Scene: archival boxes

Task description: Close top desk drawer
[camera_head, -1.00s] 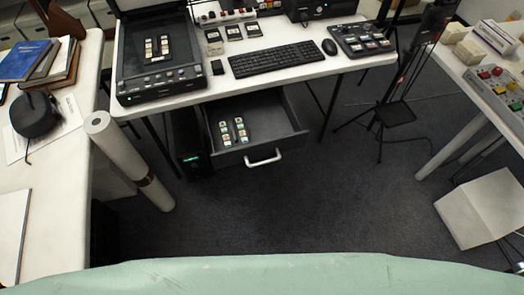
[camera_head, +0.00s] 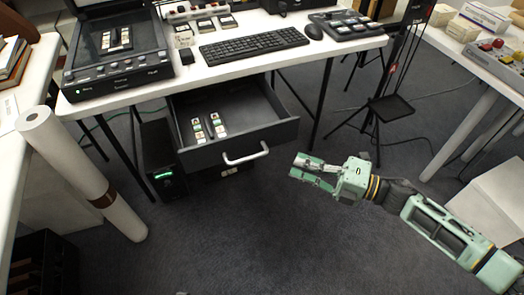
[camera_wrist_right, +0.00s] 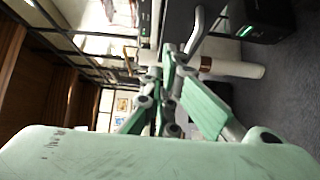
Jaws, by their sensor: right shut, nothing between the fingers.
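The top desk drawer (camera_head: 270,137) is dark grey and pulled out under the white desk (camera_head: 190,77). Several small slides lie inside it at the left. Its white bar handle (camera_head: 246,155) is on the front panel. My right gripper (camera_head: 303,170) is to the right of the handle and nearer to me, pointing left, shut and empty, apart from the drawer. In the right wrist view the gripper's fingers (camera_wrist_right: 178,60) show in the middle, with the pale handle (camera_wrist_right: 196,32) just beyond them. My left gripper is not in view.
A white paper roll (camera_head: 80,170) leans at the left. A dark computer tower (camera_head: 163,165) with a green light stands left of the drawer. A black tripod stand (camera_head: 390,108) is at the right. The carpet (camera_head: 240,240) before the drawer is clear.

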